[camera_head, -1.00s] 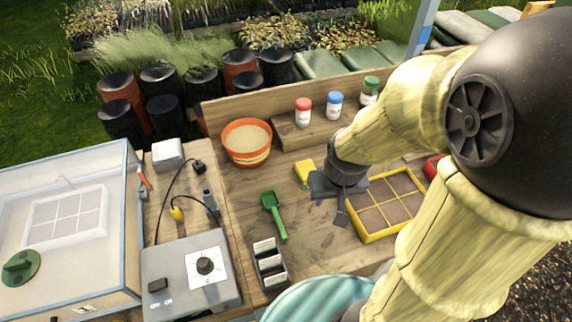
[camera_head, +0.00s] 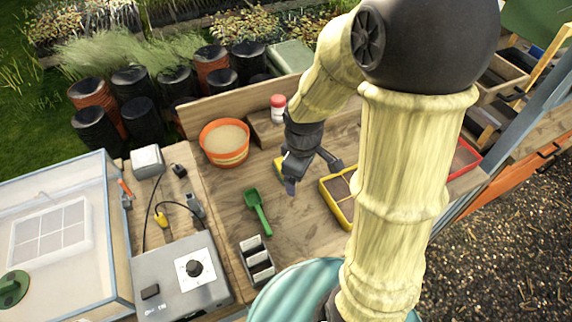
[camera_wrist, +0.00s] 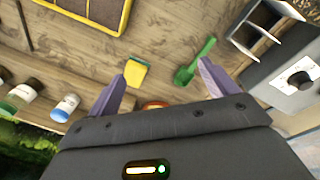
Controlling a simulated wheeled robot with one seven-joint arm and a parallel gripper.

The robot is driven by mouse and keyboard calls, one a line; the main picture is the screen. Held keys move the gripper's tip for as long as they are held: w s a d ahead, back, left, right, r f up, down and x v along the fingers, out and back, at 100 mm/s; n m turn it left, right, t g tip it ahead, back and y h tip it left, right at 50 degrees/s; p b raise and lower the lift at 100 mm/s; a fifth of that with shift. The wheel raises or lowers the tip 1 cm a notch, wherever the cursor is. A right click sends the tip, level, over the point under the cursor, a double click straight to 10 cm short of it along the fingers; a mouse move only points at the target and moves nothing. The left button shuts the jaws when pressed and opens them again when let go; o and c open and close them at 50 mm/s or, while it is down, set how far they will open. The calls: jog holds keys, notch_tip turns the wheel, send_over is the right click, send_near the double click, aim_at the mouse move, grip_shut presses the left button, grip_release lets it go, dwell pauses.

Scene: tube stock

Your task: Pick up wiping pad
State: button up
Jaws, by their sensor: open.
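The wiping pad is a small yellow block with a green layer along one edge. It lies on the wooden bench and shows whole in the wrist view (camera_wrist: 137,72), just beyond and inside the left fingertip. In the head view the pad (camera_head: 279,164) is mostly hidden behind my gripper (camera_head: 311,174). My gripper is open and empty above the bench, apart from the pad. In the wrist view its two purple-grey fingers are spread wide (camera_wrist: 162,75).
A green scoop (camera_head: 257,211) lies near my gripper. An orange pot (camera_head: 224,150) stands behind, a yellow-framed tray (camera_head: 341,210) to the right, and lidded jars (camera_wrist: 65,107) on a wooden step. A grey control box (camera_head: 178,272) stands at front left.

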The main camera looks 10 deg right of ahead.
jog(key=w+n+p, duration=0.4)
jog(key=w+n, duration=0.4)
jog(key=n, duration=0.6)
jog(key=w+n+g+p, duration=0.1)
jog(key=w+n+p, duration=0.4)
jog(key=n, duration=0.9)
jog(key=w+f, duration=0.1)
jog(key=w, duration=0.2)
jog(key=shift+d, duration=0.35)
jog(key=shift+w, duration=0.1)
notch_tip(320, 180, down, 12)
jog(key=p, duration=0.3)
jog(key=shift+f, duration=0.1)
jog(key=shift+f, duration=0.1)
jog(key=shift+f+p, duration=0.65)
jog(key=shift+p, duration=0.2)
jog(key=shift+w+a+f+p, duration=0.15)
jog(key=shift+f+p, duration=0.55)
jog(key=shift+f, duration=1.15)
